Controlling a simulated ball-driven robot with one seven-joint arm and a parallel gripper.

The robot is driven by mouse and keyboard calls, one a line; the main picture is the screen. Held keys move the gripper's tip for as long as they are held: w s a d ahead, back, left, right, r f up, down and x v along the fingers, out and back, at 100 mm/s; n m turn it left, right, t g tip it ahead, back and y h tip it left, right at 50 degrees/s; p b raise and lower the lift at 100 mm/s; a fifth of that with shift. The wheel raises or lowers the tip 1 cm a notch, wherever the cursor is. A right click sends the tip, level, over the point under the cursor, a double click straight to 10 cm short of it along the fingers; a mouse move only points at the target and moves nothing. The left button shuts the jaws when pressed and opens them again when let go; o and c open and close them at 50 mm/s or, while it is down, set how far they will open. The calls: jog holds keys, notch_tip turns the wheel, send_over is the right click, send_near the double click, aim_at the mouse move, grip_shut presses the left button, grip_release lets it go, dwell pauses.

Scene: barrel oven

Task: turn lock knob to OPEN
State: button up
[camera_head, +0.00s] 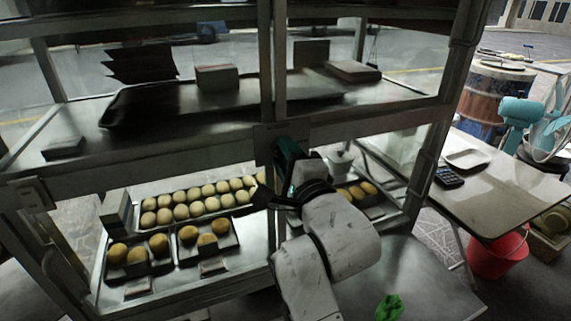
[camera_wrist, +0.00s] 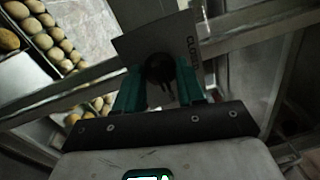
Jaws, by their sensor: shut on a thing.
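The lock knob (camera_wrist: 159,68) is a dark round knob in the wrist view. It sits on a grey plate (camera_wrist: 140,43) with letters that look like "CLOSE" along its right edge. My gripper (camera_wrist: 160,88) has its green fingers on both sides of the knob and is shut on it. In the head view my gripper (camera_head: 287,163) is at the front middle post of the glass cabinet (camera_head: 150,150). The knob is hidden there behind my gripper and arm. I cannot make out which way the knob points.
Trays of round buns (camera_head: 205,203) lie on the cabinet's lower shelf, left of my arm. A dark tray (camera_head: 150,105) is on the upper shelf. A side table (camera_head: 500,190) with a calculator (camera_head: 448,177) stands right. A green cloth (camera_head: 389,307) lies on the front counter.

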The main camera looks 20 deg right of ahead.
jog(key=shift+m, duration=0.4)
jog(key=o, duration=1)
jog(key=shift+o, duration=0.2)
jog(key=s+f+b, duration=0.1)
jog(key=s, duration=0.9)
jog(key=shift+s, duration=0.35)
